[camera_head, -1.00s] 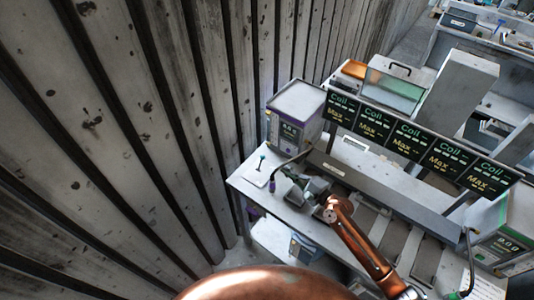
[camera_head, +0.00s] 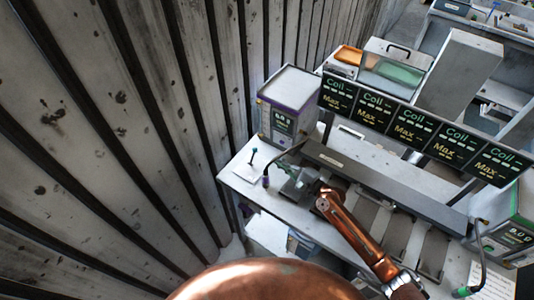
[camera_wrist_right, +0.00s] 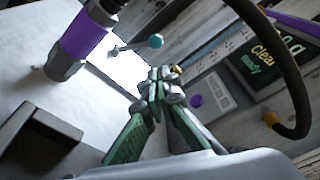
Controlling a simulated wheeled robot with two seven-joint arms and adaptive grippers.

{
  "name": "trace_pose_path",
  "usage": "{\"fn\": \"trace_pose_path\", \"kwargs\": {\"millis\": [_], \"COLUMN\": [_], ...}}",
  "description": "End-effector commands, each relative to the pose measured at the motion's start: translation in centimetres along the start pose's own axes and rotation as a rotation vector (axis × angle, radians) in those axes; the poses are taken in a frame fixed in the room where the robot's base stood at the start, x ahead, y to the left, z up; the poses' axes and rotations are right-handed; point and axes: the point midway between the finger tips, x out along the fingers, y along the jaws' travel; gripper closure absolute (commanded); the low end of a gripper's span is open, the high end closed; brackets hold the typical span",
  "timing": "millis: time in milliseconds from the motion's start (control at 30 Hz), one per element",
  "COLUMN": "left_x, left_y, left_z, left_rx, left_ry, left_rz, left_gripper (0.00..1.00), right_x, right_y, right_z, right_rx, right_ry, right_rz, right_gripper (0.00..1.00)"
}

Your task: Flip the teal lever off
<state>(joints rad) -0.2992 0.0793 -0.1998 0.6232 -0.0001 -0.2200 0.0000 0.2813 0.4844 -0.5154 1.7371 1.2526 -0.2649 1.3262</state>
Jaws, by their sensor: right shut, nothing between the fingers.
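The teal lever (camera_head: 253,152) is a thin stem with a teal ball tip, standing on a white plate at the left end of the bench. Its teal ball (camera_wrist_right: 155,41) also shows in the right wrist view, just beyond my fingertips, with the stem running left from it. My right gripper (camera_head: 291,184) is to the right of the lever in the head view, low over the bench. In the right wrist view its green-padded fingers (camera_wrist_right: 157,80) are together and empty. I cannot tell whether they touch the lever. My left gripper is out of view.
A purple-banded handle (camera_wrist_right: 82,38) on a black cable stands close beside the lever; it also shows in the head view (camera_head: 266,181). A grey box with a display (camera_head: 287,105) stands behind. A row of black Coil screens (camera_head: 411,127) spans the bench. A plank wall rises left.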

Motion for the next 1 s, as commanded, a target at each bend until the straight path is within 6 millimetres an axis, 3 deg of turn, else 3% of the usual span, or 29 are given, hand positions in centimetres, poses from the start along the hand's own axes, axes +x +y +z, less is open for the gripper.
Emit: {"fn": "trace_pose_path", "kwargs": {"millis": [533, 700, 1000], "left_x": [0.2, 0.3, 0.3], "left_y": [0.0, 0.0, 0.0], "left_z": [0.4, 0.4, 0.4], "left_rx": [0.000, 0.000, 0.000], "left_ry": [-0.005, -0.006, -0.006], "left_rz": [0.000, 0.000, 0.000], "left_gripper": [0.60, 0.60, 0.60], "right_x": [8.2, 9.4, 9.5], "right_y": [-0.1, 0.0, -0.1], "right_z": [-0.2, -0.2, -0.2], "right_rx": [-0.002, -0.001, 0.000], "right_ry": [0.003, 0.003, 0.003], "right_rz": [-0.002, -0.002, -0.002], "right_gripper": [1.00, 1.00, 1.00]}}
